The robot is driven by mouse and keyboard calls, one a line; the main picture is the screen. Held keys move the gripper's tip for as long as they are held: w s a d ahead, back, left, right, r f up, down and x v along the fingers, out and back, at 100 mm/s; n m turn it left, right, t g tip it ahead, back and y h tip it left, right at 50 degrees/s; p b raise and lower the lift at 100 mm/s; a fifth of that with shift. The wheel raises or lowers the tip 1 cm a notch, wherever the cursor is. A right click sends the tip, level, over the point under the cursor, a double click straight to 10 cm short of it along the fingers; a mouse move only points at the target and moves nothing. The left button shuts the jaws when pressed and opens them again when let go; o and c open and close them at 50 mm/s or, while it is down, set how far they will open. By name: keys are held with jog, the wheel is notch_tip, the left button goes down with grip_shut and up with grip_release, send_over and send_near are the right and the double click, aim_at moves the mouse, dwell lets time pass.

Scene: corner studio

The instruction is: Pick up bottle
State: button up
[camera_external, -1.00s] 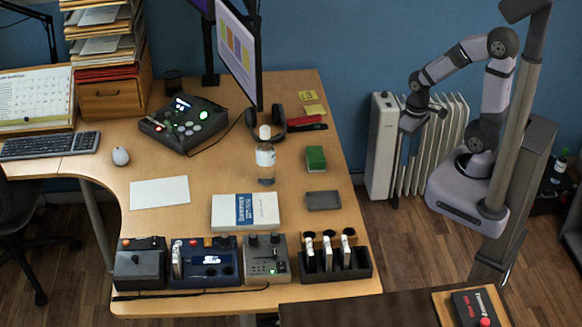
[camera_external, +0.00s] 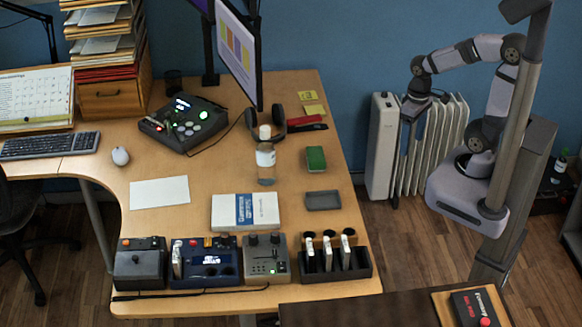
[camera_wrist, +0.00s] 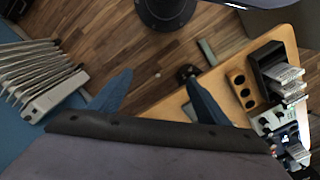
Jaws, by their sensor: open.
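A clear bottle (camera_external: 265,163) with a white label and white cap stands upright on the wooden desk, in front of the monitor and headphones. My gripper (camera_external: 408,142) hangs to the right of the desk, in front of the white radiator, well away from the bottle. I cannot make out the bottle in the wrist view.
The radiator (camera_external: 383,145) stands close behind my gripper; it shows in the wrist view too (camera_wrist: 45,95). Several control boxes line the front edge.

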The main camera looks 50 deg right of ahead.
jog(key=w+a+f+n+t+y+b, duration=0.15)
jog(key=w+a+t+b, duration=0.35)
jog(key=w, duration=0.6)
jog(key=m+t+h+b, duration=0.45)
jog(key=t+b, duration=0.85)
jog(key=b, duration=0.4)
send_over(272, 157)
jog(key=shift+n, duration=0.4)
notch_tip(272, 157, down, 11)
jog(key=shift+s+f+p, duration=0.1)
jog(key=shift+s+p, duration=0.05)
jog(key=shift+p, duration=0.4)
jog(key=shift+w+d, duration=0.25)
jog(key=shift+w, duration=0.95)
jog(key=shift+w+d, duration=0.2)
jog(key=shift+w, duration=1)
jog(key=shift+w+d, duration=0.25)
jog(key=shift+w, duration=0.95)
